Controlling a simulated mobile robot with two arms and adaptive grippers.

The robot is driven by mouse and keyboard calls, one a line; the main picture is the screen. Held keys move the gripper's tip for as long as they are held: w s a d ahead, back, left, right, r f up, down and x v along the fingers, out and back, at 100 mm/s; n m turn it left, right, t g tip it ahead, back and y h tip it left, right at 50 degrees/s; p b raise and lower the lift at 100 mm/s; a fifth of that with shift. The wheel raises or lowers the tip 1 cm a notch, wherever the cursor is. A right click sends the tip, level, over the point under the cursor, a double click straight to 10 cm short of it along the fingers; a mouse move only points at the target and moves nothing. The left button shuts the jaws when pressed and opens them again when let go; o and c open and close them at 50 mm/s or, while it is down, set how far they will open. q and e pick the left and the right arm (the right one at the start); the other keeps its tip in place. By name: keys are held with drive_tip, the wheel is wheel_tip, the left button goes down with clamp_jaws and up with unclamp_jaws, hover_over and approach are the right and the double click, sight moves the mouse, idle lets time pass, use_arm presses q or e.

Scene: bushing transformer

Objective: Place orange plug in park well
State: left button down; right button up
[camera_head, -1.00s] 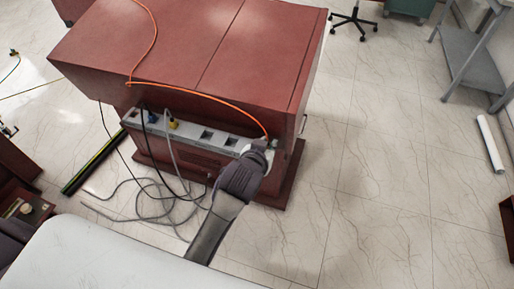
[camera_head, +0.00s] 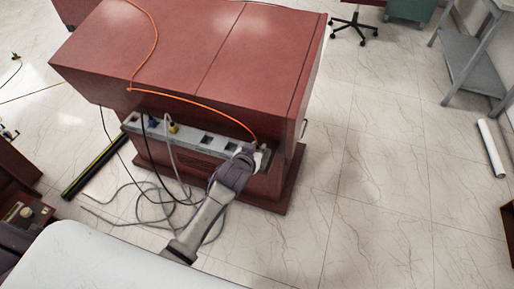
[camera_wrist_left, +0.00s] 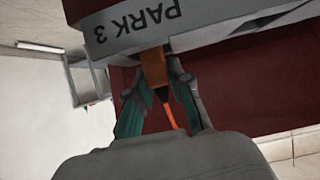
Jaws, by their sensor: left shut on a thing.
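My left gripper (camera_head: 250,156) is at the right end of a grey socket strip (camera_head: 188,138) on the front of a red cabinet. In the left wrist view its teal fingers (camera_wrist_left: 158,92) are shut on the orange plug (camera_wrist_left: 154,68), with an orange cable trailing below. The plug's far end meets the grey strip edge beside the upside-down label "PARK 3" (camera_wrist_left: 135,25). I cannot tell whether it is in a well, since the well is hidden. In the head view the orange cable (camera_head: 195,101) runs from the gripper over the cabinet. My right gripper is not in view.
A blue plug (camera_head: 153,121) and a yellow plug (camera_head: 174,128) sit in the strip's left part, with dark square openings (camera_head: 206,139) right of them. Loose grey cables (camera_head: 150,205) lie on the floor. The tiled floor (camera_head: 375,180) right of the cabinet is clear.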

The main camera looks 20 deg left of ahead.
use_arm(q)
drive_tip(key=shift+f, duration=0.15)
drive_tip(key=c, duration=1.1)
unclamp_jaws()
drive_tip(key=shift+o, duration=0.2)
